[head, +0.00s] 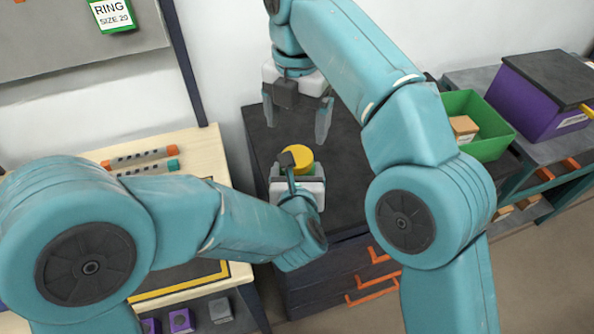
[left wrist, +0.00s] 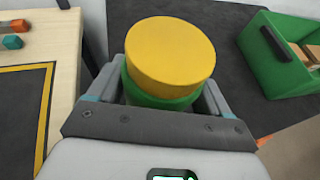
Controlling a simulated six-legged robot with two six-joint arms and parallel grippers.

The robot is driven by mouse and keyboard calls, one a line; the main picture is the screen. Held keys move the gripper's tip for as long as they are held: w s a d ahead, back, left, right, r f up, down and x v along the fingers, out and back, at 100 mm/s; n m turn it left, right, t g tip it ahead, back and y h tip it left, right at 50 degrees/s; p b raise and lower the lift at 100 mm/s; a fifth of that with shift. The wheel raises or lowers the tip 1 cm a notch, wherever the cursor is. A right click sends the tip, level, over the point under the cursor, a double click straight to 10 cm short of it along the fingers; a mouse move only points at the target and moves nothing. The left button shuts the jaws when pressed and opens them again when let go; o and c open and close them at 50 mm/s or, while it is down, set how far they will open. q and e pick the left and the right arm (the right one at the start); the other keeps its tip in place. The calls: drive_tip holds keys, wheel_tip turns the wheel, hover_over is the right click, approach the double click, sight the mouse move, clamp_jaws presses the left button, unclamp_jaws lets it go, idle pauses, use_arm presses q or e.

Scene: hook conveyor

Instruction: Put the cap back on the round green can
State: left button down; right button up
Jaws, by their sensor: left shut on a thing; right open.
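The round green can (left wrist: 160,98) stands between the fingers of my left gripper (head: 297,170), which is shut on it; a bit of its green shows in the head view. The yellow cap (left wrist: 170,52) sits on top of the can and also shows in the head view (head: 298,156). It looks slightly tilted in the left wrist view; I cannot tell whether it is fully seated. My right gripper (head: 297,120) is open and empty, beyond and above the cap, with its fingers pointing down.
The dark cabinet top (head: 345,165) lies beneath the grippers, with orange handles on its front. A green bin (head: 485,145) with a cardboard box (head: 463,128) stands at right, near a purple box (head: 530,105). A wooden bench (head: 190,147) with marker-like tubes (head: 140,157) is at left.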

sight(297, 156)
drive_tip(key=shift+d+f, duration=0.1)
drive_tip(key=shift+f, duration=3.95)
drive_tip(key=shift+c, duration=0.4)
drive_tip(key=c, duration=1)
drive_tip(key=m, duration=0.6)
drive_tip(key=shift+m, duration=0.3)
drive_tip(key=shift+c, duration=0.2)
drive_tip(key=o, duration=1.2)
drive_tip(key=shift+s, duration=0.1)
